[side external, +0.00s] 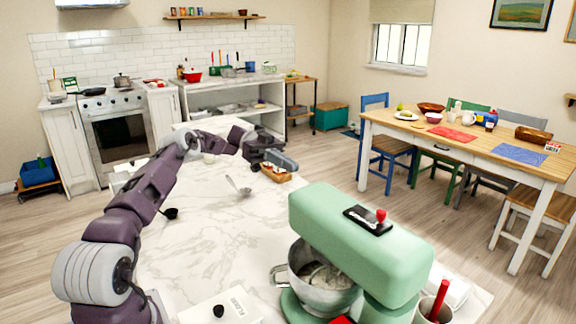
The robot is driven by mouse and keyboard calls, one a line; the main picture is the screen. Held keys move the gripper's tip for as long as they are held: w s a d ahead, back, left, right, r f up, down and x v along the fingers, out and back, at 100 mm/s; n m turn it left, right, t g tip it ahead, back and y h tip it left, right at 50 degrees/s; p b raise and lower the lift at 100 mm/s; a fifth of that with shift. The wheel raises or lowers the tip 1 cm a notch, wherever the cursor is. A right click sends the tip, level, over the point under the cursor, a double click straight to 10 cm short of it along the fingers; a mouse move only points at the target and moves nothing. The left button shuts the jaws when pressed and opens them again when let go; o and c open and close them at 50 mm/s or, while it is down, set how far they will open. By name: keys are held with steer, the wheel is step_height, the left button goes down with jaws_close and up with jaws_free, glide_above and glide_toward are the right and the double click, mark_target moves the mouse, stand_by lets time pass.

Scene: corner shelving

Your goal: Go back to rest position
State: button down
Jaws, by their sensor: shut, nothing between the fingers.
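My gripper (284,161) is at the far end of the marble counter (200,232), with the purple and white arm reaching out from the left foreground. The gripper is shut and holds nothing. It hovers close to a small wooden tray (280,176) with small items in it. I cannot tell whether the gripper touches the tray.
A mint-green stand mixer (365,240) with a steel bowl (318,284) fills the right front of the counter. A metal spoon (239,186), a dark scoop (170,214) and a white flour box (222,308) lie on the counter. A dining table (470,140) stands apart at the right.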

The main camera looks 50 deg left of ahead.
steer(key=d+r+n+g+y, duration=0.1)
steer(key=d, duration=0.2)
steer(key=d+r+n+g+y, duration=0.1)
steer(key=d+r+y, duration=0.1)
steer(key=d, duration=0.2)
steer(key=d+r+n+y, duration=0.1)
steer(key=d+r+y, duration=0.1)
steer(key=d, duration=0.2)
steer(key=shift+s+d+g, duration=0.2)
steer(key=shift+s+g, duration=0.2)
steer(key=s+d+r+n+t+y, duration=0.25)
steer(key=s+d+n+y, duration=0.6)
steer(key=s, duration=0.75)
steer(key=s+f+n+t+y, duration=0.2)
steer(key=s+n+t+y, duration=0.2)
steer(key=s, duration=0.8)
steer(key=shift+f+t, duration=0.35)
steer(key=shift+f, duration=0.05)
